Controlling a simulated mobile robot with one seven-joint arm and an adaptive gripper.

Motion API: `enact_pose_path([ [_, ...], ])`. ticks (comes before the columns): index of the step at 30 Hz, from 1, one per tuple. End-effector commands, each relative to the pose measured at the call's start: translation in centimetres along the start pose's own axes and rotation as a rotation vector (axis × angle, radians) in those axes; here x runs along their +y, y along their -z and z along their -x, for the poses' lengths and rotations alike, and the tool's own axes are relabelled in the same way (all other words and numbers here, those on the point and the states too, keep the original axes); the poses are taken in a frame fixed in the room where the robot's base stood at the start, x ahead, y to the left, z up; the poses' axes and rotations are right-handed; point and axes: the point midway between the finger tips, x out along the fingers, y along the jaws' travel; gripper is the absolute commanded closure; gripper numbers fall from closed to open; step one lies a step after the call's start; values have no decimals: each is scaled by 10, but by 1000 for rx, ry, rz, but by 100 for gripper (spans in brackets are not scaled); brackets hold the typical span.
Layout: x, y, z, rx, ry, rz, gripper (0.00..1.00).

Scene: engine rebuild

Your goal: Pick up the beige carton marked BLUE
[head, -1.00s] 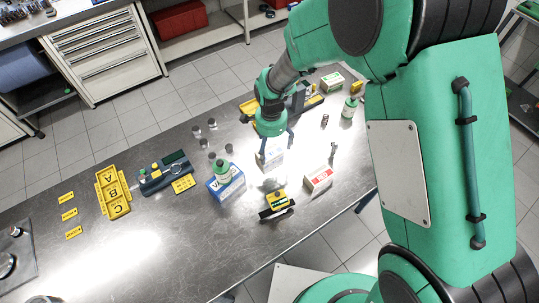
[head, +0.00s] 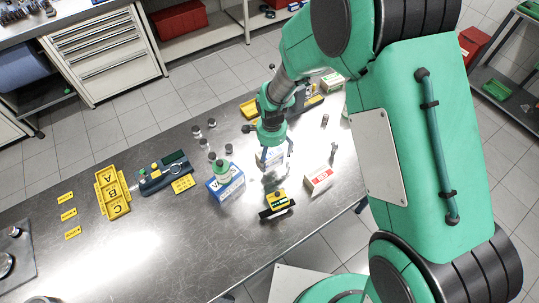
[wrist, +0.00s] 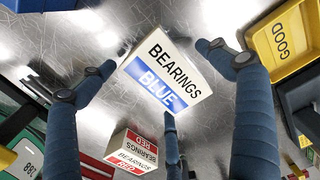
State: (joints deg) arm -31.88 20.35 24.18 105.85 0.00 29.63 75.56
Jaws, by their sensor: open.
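The beige carton marked BEARINGS BLUE (wrist: 165,78), with a blue band, stands between my gripper's fingers in the wrist view. In the head view the same carton (head: 268,158) is partly hidden under my gripper (head: 273,155). My gripper (wrist: 165,85) is open, with its three dark blue fingers spread around the carton. Bare table shows between the left finger and the carton. The lower finger's tip appears very near the carton's edge; I cannot tell if it touches.
A similar carton marked RED (wrist: 133,148) stands close by, also in the head view (head: 319,180). A blue-and-white box (head: 226,188) stands to the left. A yellow-and-black device (head: 277,203) lies in front. A yellow GOOD bin (wrist: 285,45) is near the right finger.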

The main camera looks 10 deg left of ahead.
Motion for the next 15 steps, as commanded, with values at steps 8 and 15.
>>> enact_pose_path([
  [8,0,0,0,0,0,0,9],
  [15,0,0,0,0,0,0,9],
])
